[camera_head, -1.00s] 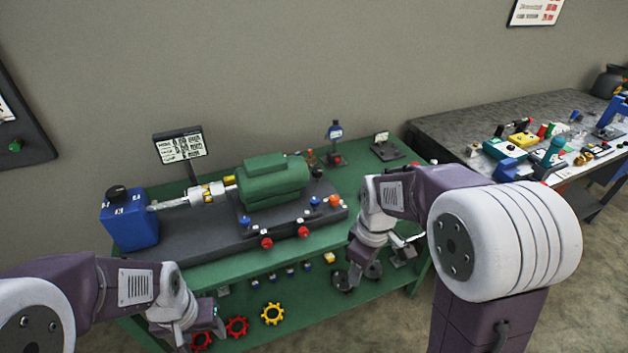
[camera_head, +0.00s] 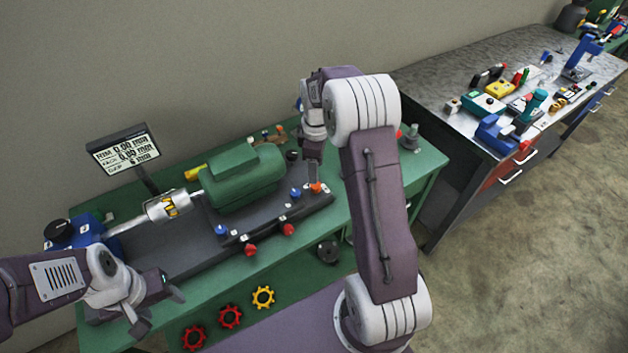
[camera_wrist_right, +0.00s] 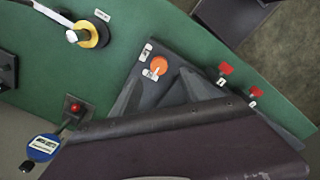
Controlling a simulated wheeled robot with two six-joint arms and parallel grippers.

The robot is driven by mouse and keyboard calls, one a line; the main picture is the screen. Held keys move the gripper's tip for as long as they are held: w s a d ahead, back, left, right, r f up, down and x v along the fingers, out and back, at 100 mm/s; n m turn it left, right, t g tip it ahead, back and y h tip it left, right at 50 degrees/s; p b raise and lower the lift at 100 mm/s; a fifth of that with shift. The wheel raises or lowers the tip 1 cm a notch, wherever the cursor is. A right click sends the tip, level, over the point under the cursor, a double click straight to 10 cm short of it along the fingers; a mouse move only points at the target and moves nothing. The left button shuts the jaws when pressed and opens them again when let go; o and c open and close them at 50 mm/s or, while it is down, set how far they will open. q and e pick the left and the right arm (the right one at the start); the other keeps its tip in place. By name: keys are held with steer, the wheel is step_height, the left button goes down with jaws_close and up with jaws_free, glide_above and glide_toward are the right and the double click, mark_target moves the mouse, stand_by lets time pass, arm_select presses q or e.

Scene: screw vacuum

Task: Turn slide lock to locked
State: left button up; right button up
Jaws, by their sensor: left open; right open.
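I cannot tell for sure which control is the slide lock. An orange knob (camera_head: 316,187) is at the right end of the dark grey machine base (camera_head: 190,255); it shows with small white labels in the right wrist view (camera_wrist_right: 159,65). Two blue knobs (camera_head: 295,193) (camera_head: 221,230) and two red knobs (camera_head: 288,229) (camera_head: 250,249) lie along the front. My right gripper (camera_head: 313,152) points down just above the orange knob, apparently apart from it; my arm partly hides it. My left gripper (camera_head: 160,310) is open and empty in front of the base's left part.
A green motor (camera_head: 240,178) with a silver coupling (camera_head: 168,207) sits on the base. A display (camera_head: 124,150) stands behind. Red and yellow gears (camera_head: 263,297) are at the green bench's front. A cluttered second table (camera_head: 450,75) stands right. The right wrist view shows a blue dial (camera_wrist_right: 43,148).

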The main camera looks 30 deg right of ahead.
mark_target(316, 189)
step_height(316, 189, down, 7)
steer(key=shift+f, duration=0.1)
steer(key=shift+w+f, duration=0.15)
steer(key=shift+w, duration=0.05)
jaws_close()
